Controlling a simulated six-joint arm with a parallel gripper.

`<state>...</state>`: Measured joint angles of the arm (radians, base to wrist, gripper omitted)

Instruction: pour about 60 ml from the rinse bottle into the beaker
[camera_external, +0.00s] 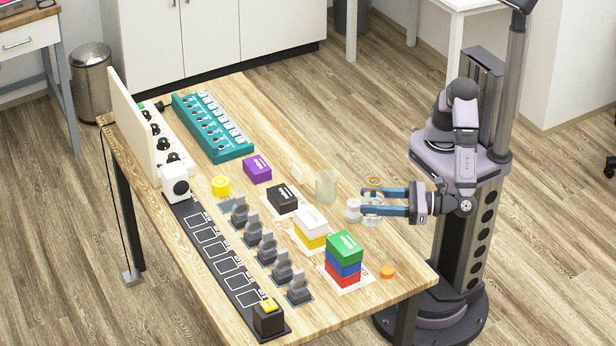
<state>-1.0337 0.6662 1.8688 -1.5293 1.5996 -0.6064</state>
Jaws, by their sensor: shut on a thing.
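My gripper (369,201), with two blue fingers, is shut on a clear bottle (372,217) near the right edge of the table. The bottle looks upright, with an orange ring at its top, and seems to be the rinse bottle. The fingers hide its middle. I cannot tell whether its base touches the table. A pale, see-through beaker (326,187) stands upright to the left of the fingertips, apart from them. The liquid level in either vessel is too small to tell.
A small clear jar (353,211) stands just left of the fingertips. An orange disc (387,271) lies on the table (410,281). Stacked colored boxes (344,262), white and yellow boxes (311,228) and a black box (282,199) stand nearby.

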